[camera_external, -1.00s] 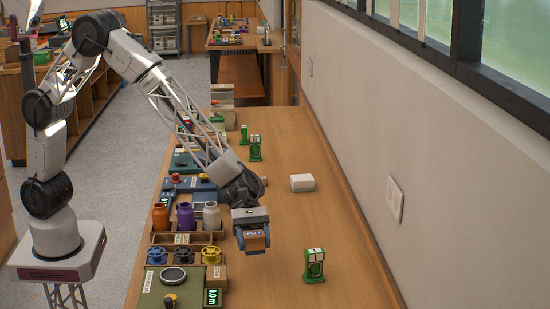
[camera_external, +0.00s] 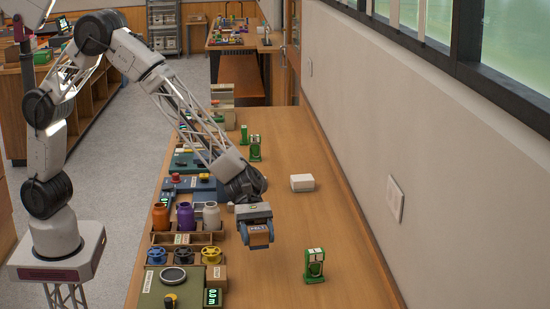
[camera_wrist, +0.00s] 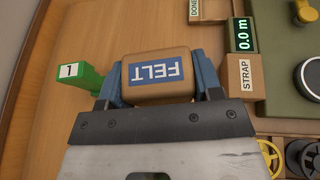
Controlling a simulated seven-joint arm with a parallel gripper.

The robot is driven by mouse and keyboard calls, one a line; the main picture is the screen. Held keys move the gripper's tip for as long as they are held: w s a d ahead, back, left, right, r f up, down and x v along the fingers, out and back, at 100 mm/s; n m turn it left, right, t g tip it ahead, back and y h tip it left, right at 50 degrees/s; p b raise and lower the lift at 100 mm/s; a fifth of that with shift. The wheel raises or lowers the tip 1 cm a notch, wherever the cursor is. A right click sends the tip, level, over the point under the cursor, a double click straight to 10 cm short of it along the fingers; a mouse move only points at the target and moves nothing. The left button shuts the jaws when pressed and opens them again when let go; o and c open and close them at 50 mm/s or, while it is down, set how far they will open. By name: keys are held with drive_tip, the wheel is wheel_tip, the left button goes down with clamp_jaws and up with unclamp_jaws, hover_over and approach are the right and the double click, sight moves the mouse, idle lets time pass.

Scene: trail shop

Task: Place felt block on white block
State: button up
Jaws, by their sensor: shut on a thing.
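The felt block is a brown block with a blue label reading FELT; it shows large in the wrist view (camera_wrist: 157,76) and small in the external view (camera_external: 257,238). My gripper (camera_external: 257,236) is shut on it, with blue fingers on both of its sides in the wrist view. The block is held above the wooden table; the exact height is hard to tell. The white block (camera_external: 302,182) lies on the table near the wall, farther back and to the right of my gripper. Nothing rests on top of it.
A green stand (camera_external: 314,265) is at the front right, and another (camera_external: 255,148) stands farther back. A tray with several bottles (camera_external: 186,238), valve wheels and a green panel (camera_external: 176,284) line the left edge. The table between my gripper and the white block is clear.

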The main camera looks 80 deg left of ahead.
drive_tip(key=w+a+n+t, duration=0.2)
drive_tip(key=w+a+t, duration=0.1)
drive_tip(key=a, duration=5)
drive_tip(key=shift+a+n+y, duration=0.15)
drive_tip(key=shift+n+y, duration=0.25)
drive_tip(key=shift+w+f, duration=0.1)
drive_tip(key=shift+w, duration=0.05)
hover_over(302, 177)
drive_tip(key=shift+d+f, duration=0.2)
drive_tip(key=shift+f, duration=0.5)
drive_tip(key=shift+f, duration=1.8)
